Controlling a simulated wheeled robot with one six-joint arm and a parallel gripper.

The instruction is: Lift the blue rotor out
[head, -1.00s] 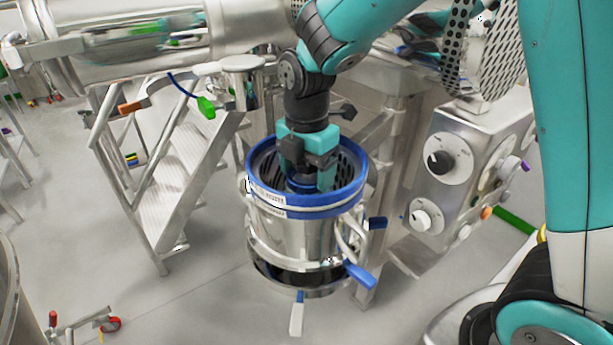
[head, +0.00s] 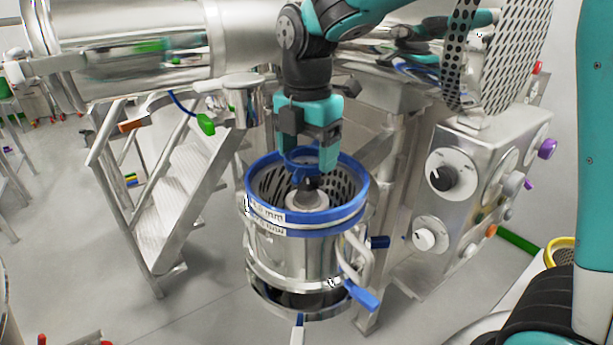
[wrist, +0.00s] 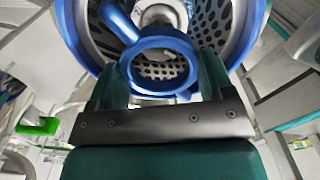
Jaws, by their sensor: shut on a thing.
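My gripper (head: 309,160) is shut on the blue rotor (head: 303,158) and holds it above the open top of a steel housing. The rotor's blue ring also shows between my fingers in the wrist view (wrist: 160,70), with a blue arm reaching to the upper left. The housing (head: 290,250) has a blue rim and a perforated screen (head: 345,180) inside. A pale hub with a dark tip (head: 308,195) stands in the middle, below the rotor. The rotor's lower part is partly hidden by my fingers.
A control box with dials (head: 475,185) stands to the right. Metal steps (head: 180,200) are at the left, and a large steel cylinder (head: 135,45) is at the upper left. A perforated disc (head: 510,55) hangs at the upper right. A blue-handled lever (head: 360,295) sticks out from the housing.

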